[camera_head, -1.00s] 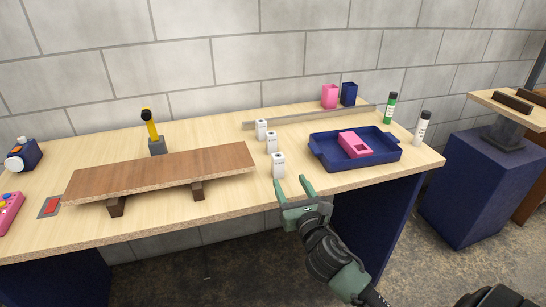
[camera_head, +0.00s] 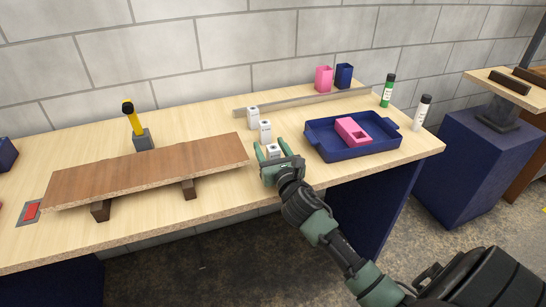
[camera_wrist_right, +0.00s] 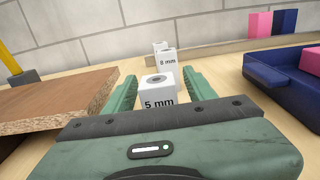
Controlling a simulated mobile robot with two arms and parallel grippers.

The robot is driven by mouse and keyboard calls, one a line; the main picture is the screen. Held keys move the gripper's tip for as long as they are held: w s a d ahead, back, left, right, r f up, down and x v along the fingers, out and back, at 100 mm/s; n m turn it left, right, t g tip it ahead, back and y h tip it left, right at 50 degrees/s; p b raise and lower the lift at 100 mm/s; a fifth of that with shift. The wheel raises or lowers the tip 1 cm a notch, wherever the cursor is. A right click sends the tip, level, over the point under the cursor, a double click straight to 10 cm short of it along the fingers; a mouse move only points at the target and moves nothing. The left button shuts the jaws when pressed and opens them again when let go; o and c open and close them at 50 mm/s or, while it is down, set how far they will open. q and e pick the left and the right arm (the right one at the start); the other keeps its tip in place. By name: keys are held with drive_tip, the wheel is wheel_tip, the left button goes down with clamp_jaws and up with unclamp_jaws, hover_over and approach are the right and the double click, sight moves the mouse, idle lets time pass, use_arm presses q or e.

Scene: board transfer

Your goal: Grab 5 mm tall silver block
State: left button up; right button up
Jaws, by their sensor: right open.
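The block marked "5 mm" (camera_wrist_right: 158,92) is a small whitish-silver block with a round hole in its top. In the right wrist view it sits between the two green fingers of my right gripper (camera_wrist_right: 155,90), with a gap on each side. In the head view the same block (camera_head: 273,151) shows at the front of a row, and my open right gripper (camera_head: 267,153) is around it at the table's front. Its lower part is hidden by the gripper. Behind it stand two similar blocks, a middle one (camera_head: 265,131) and a far one (camera_head: 253,117). A block marked "8 mm" (camera_wrist_right: 166,61) shows behind. My left gripper is not in view.
A brown board (camera_head: 150,172) on two supports lies left of the gripper. A blue tray (camera_head: 350,154) holding a pink block (camera_head: 352,131) is to the right. A metal rule (camera_head: 300,103) lies behind. Two bottles (camera_head: 388,91) (camera_head: 421,112) stand at the right.

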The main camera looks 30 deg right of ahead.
drive_tip(key=shift+w, duration=0.15)
clamp_jaws()
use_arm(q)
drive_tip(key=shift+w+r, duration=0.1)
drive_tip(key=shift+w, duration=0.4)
use_arm(e)
drive_tip(key=shift+r, duration=0.1)
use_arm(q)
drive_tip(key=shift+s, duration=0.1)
use_arm(e)
drive_tip(key=shift+r, duration=0.1)
